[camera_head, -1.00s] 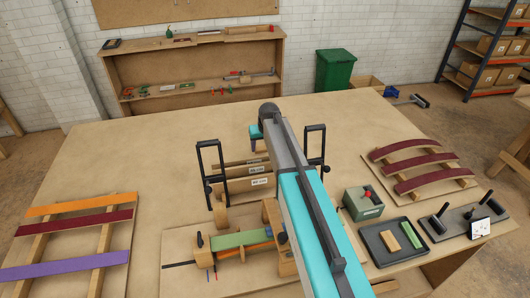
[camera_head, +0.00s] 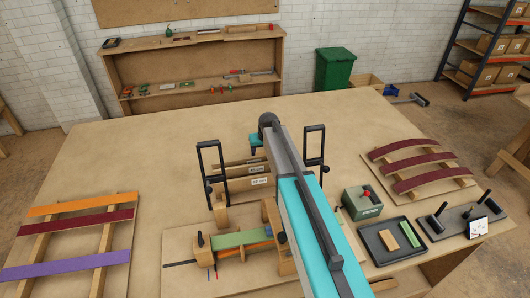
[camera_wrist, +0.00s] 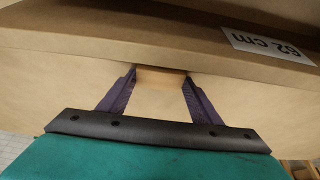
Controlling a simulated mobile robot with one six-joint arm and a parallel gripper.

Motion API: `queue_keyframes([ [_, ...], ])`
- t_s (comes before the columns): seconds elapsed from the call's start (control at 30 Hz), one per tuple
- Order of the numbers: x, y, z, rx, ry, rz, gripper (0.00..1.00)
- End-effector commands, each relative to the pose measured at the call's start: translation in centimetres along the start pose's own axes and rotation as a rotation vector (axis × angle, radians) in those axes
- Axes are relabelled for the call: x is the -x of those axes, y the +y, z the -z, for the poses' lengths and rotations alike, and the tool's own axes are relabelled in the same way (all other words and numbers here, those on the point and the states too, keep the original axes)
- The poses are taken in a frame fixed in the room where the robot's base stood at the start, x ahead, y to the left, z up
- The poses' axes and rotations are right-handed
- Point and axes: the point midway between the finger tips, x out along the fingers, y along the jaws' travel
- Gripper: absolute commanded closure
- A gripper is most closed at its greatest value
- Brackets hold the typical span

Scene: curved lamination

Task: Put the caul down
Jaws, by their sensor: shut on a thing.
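My gripper (camera_wrist: 160,82) shows in the wrist view with its two dark fingers on either side of a small wooden tab. It is shut on this tab of the caul (camera_wrist: 70,70), a broad light-brown wooden piece with a white "62 cm" label. In the head view my teal wrist is partly visible behind the arm, above the back of the rack; the fingers and their hold are hidden there. Labelled wooden boards (camera_head: 240,185) stand in the rack between two black upright frames (camera_head: 211,160). I cannot tell the held caul apart from them there.
A wooden clamping fixture (camera_head: 240,240) with a green strip lies in front of the rack. Curved purple strips (camera_head: 420,165), a grey box with a red button (camera_head: 362,203) and a dark tray (camera_head: 378,248) are at right. Flat coloured strips (camera_head: 80,222) lie at left. The table's back left is clear.

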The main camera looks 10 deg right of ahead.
Motion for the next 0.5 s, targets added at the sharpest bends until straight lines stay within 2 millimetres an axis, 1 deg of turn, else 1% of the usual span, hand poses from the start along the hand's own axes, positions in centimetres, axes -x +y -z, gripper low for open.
queue_keyframes([
  [0.03, -0.18, -0.01, -0.07, 0.0, 0.0, 0.0, 0.63],
  [0.07, -0.09, -0.01, -0.03, 0.0, 0.0, 0.0, 0.37],
  [0.13, -0.07, -0.01, -0.02, 0.0, 0.0, 0.0, 0.25],
  [0.17, -0.07, -0.01, -0.02, 0.0, 0.0, 0.0, 0.23],
  [0.5, 0.03, -0.01, 0.02, 0.0, 0.0, 0.0, 0.23],
])
